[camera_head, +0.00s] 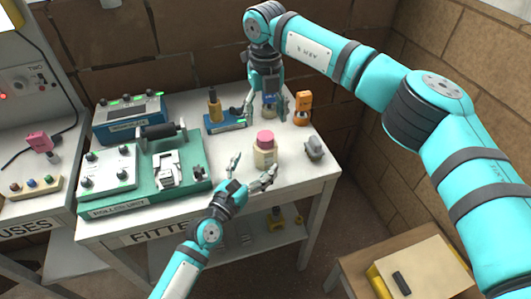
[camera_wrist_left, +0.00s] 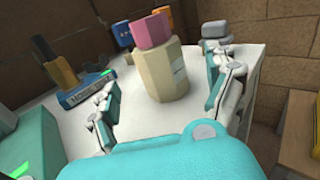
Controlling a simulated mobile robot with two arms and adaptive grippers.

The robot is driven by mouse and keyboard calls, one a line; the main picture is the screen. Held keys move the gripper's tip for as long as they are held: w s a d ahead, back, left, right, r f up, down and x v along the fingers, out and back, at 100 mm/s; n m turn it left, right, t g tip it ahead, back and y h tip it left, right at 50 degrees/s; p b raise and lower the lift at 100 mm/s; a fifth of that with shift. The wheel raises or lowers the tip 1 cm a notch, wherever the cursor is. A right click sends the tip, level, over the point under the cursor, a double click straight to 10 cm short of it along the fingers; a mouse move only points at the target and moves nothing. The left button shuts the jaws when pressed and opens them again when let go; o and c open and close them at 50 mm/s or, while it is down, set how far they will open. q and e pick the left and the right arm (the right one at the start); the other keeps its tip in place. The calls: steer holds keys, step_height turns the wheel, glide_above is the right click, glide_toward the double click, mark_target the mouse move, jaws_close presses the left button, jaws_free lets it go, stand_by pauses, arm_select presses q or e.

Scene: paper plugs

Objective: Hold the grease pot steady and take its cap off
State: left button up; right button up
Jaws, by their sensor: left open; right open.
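The grease pot (camera_head: 264,154) is a cream, many-sided pot that stands upright on the white table, and its pink cap (camera_head: 265,138) is on top. In the left wrist view the pot (camera_wrist_left: 163,80) and cap (camera_wrist_left: 154,30) stand just beyond my left fingers. My left gripper (camera_head: 252,173) is open, low at the near side of the pot, with its fingers spread and apart from it. My right gripper (camera_head: 268,112) is open and points down behind the pot, around or in front of a small blue item; I cannot tell whether it touches that.
An orange item (camera_head: 303,108) stands behind the pot and a grey lump (camera_head: 313,149) lies right of it. A green fixture (camera_head: 146,174) fills the left. The table's front edge is close.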

mark_target(265, 135)
arm_select(q)
steer(key=x, duration=0.7)
steer(key=shift+c, duration=0.4)
jaws_close()
arm_select(e)
steer(key=m, duration=0.5)
steer(key=shift+m, duration=0.4)
steer(key=m, duration=0.6)
steer(key=shift+a, duration=0.1)
steer(key=m, duration=1)
steer(key=shift+m, duration=0.3)
steer(key=shift+f, duration=4)
steer(key=shift+c, duration=0.5)
